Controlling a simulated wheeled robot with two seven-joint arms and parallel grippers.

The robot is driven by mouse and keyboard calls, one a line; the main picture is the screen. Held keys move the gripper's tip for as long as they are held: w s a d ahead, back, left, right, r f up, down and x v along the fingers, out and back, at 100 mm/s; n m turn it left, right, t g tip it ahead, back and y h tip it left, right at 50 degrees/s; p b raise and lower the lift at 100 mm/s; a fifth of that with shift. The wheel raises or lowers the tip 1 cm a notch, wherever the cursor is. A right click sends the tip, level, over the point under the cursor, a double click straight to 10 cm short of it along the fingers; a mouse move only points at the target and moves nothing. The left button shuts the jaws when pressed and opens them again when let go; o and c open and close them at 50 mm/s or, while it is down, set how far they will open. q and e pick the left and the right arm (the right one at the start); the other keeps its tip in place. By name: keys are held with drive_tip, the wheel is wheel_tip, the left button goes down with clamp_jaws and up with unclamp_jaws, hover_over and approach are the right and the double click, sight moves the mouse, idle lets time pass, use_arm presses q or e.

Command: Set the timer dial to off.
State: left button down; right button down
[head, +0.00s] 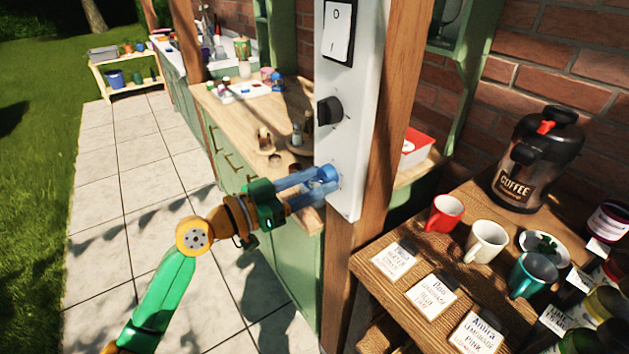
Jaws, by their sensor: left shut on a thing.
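A white control panel (348,140) is fixed upright to a wooden post. A black dial (329,111) sticks out from its middle, with small marks on the panel beside it. My left gripper (322,177) reaches in from the lower left, below the black dial and apart from it. Its blue fingers are at the lower part of the panel, shut on what looks like a second dial there. The fingers hide most of that dial, so I cannot read its setting. My right gripper is not in view.
A rocker switch (339,31) sits at the panel's top. To the right, a wooden table (377,265) carries a coffee dispenser (538,158), a red mug (445,213), a white mug (486,241), a teal mug (533,274) and cards. A wooden counter (228,112) stands behind the panel. Paving at left is clear.

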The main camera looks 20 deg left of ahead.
use_arm(q)
drive_tip(key=shift+n, duration=0.3)
drive_tip(key=n+p, duration=0.1)
drive_tip(key=n, duration=0.3)
drive_tip(key=shift+r+n+p, duration=0.15)
drive_tip(key=shift+n+p, duration=0.15)
drive_tip(key=shift+p, duration=0.05)
drive_tip(key=n+p, duration=0.2)
drive_tip(key=n, duration=0.3)
drive_tip(key=shift+n, duration=0.3)
drive_tip(key=shift+c, duration=1.6)
unclamp_jaws()
drive_tip(key=shift+d, duration=0.1)
